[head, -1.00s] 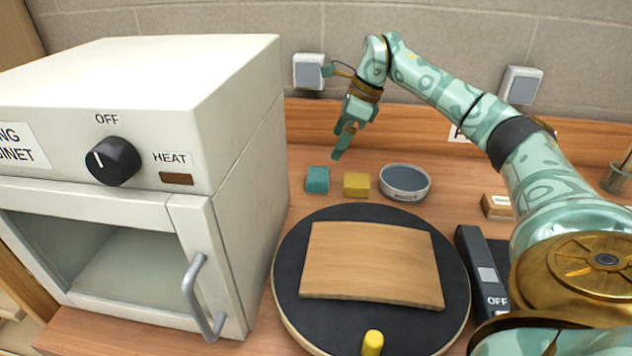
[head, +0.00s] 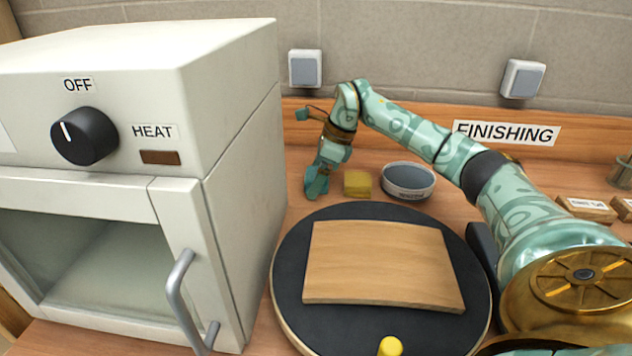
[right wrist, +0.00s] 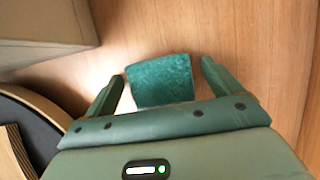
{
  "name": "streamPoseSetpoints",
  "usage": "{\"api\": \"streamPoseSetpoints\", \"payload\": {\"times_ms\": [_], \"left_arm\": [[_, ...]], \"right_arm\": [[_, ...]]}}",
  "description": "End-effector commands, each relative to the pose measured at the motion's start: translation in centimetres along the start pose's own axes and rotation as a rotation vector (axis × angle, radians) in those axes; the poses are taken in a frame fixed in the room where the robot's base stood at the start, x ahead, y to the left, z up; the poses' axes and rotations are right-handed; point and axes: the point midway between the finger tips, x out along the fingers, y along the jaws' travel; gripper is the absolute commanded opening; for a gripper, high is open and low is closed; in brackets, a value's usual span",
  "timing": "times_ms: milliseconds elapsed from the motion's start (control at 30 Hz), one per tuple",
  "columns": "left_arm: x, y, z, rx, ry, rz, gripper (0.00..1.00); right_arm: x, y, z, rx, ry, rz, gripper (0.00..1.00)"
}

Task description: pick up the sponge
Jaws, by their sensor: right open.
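A teal, rough-textured block that looks like the sponge (right wrist: 160,80) lies on the wooden bench in the right wrist view. My right gripper (right wrist: 162,72) is open, with one finger on each side of the block and gaps still visible. In the head view, the gripper (head: 316,188) is low at the bench and mostly hides the teal block. A yellow block (head: 357,184) lies just to its right. My left gripper is not in view.
A grey round tin (head: 408,181) stands right of the yellow block. A black turntable (head: 290,285) bearing a curved wooden sheet (head: 380,265) is in front. A white heating cabinet (head: 245,190) stands close on the left. Small labelled blocks (head: 587,208) lie at the right.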

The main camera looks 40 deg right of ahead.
Motion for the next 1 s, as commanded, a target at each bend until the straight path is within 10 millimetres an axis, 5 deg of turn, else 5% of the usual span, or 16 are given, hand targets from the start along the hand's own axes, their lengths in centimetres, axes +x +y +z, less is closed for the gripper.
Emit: {"api": "streamPoseSetpoints", "payload": {"times_ms": [33, 200, 667, 800, 1000], "left_arm": [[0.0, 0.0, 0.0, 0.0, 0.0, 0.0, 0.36], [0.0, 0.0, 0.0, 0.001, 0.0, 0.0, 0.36], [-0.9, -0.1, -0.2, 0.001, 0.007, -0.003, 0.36], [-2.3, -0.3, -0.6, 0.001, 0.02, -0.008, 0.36], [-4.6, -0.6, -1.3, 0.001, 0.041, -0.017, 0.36]], "right_arm": [[-0.1, 0.0, 0.0, 0.0, 0.0, 0.0, 0.83], [-0.1, 0.0, 0.0, 0.0, 0.0, 0.0, 0.43], [-1.7, 0.0, 0.7, 0.0, -0.003, -0.003, 0.43], [-4.4, 0.3, 1.4, -0.003, -0.005, -0.007, 0.43], [-9.9, 4.2, 1.5, -0.005, -0.003, -0.008, 0.43]]}}
